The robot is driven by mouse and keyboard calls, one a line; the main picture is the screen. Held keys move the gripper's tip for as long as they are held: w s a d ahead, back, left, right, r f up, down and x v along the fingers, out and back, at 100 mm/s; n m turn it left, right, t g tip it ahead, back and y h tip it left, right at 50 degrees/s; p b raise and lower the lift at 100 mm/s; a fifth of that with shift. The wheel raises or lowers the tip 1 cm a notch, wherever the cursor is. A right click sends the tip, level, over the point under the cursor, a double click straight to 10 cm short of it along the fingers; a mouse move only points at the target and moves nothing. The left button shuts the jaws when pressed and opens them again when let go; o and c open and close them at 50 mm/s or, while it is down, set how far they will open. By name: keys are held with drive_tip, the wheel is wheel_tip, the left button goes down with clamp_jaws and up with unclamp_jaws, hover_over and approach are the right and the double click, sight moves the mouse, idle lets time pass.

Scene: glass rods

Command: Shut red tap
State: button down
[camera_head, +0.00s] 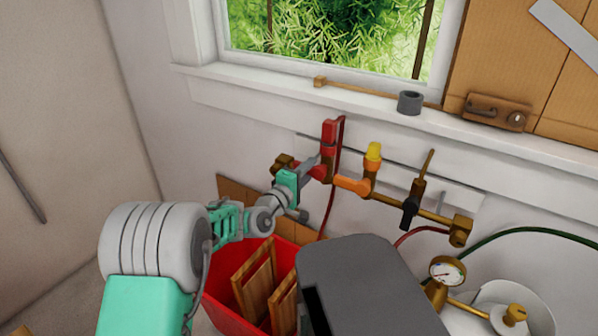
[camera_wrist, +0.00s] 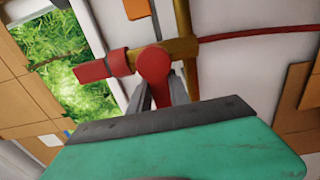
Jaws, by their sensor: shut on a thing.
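The red tap (camera_head: 329,137) sits on the brass pipe along the wall below the window, at the left of a row of taps. Its upper red part stands upright. In the wrist view the red tap (camera_wrist: 153,62) shows a round red hub, with a red lever running down from it between my fingers. My gripper (camera_head: 311,168) reaches the tap from the left in the head view. In the wrist view my gripper (camera_wrist: 161,95) has its two grey fingers on either side of the red lever, shut on it. The far end of the lever is partly hidden by my gripper.
An orange tap with a yellow top (camera_head: 372,158) and a black tap (camera_head: 410,205) stand to the right on the same pipe. A gauge (camera_head: 447,270) is at lower right. A red crate (camera_head: 221,290) with wooden pieces stands below. A grey ring (camera_head: 410,103) sits on the windowsill.

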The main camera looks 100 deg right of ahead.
idle(0.3)
drive_tip(key=c, duration=1.2)
unclamp_jaws()
drive_tip(key=v, duration=0.7)
drive_tip(key=shift+w+a+b, duration=0.25)
drive_tip(key=shift+w+b, duration=0.05)
drive_tip(key=shift+b, duration=0.1)
